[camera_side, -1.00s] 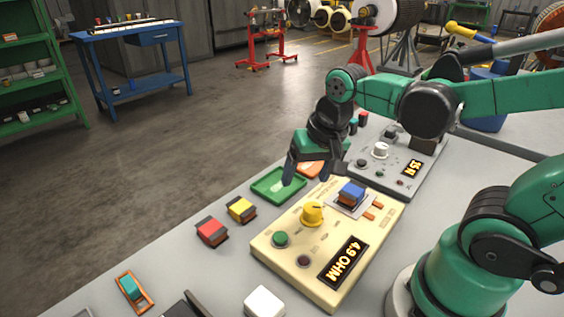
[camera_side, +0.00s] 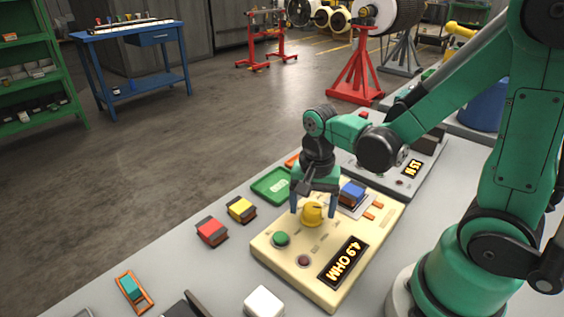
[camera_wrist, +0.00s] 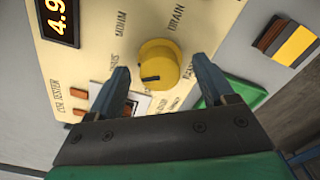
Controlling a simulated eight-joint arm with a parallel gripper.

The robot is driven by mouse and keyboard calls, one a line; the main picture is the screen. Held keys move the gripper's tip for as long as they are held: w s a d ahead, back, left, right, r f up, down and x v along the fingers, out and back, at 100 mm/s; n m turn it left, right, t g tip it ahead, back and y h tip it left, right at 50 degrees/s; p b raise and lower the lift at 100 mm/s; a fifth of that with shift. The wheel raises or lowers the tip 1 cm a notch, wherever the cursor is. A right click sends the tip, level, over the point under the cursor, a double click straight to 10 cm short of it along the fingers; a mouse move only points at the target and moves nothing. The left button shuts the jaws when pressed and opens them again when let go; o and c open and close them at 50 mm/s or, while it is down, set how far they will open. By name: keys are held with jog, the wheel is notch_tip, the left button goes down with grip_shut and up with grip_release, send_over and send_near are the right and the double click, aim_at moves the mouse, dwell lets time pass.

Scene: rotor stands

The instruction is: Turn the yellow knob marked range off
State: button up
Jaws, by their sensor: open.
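The yellow knob (camera_side: 312,213) stands on the cream tester panel (camera_side: 274,249), beside a green button (camera_side: 281,239). In the wrist view the knob (camera_wrist: 158,64) lies just beyond and between the two fingertips (camera_wrist: 162,72), with no clear contact. A dark pointer mark shows on the knob's near left side. Printed labels ring the knob, but I cannot read all of them.
A blue block (camera_side: 352,192) sits on the panel close to the right of my gripper. A green tray (camera_side: 268,185), a yellow block (camera_side: 241,209) and a red block (camera_side: 211,232) lie to the left. A grey panel (camera_side: 425,172) stands behind.

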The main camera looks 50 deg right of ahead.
jog(key=shift+f, duration=0.1)
grip_shut()
jog(key=shift+n, duration=0.3)
jog(key=n, duration=1.1)
dwell(0.4)
jog(key=shift+n, duration=0.3)
grip_release()
dwell(0.3)
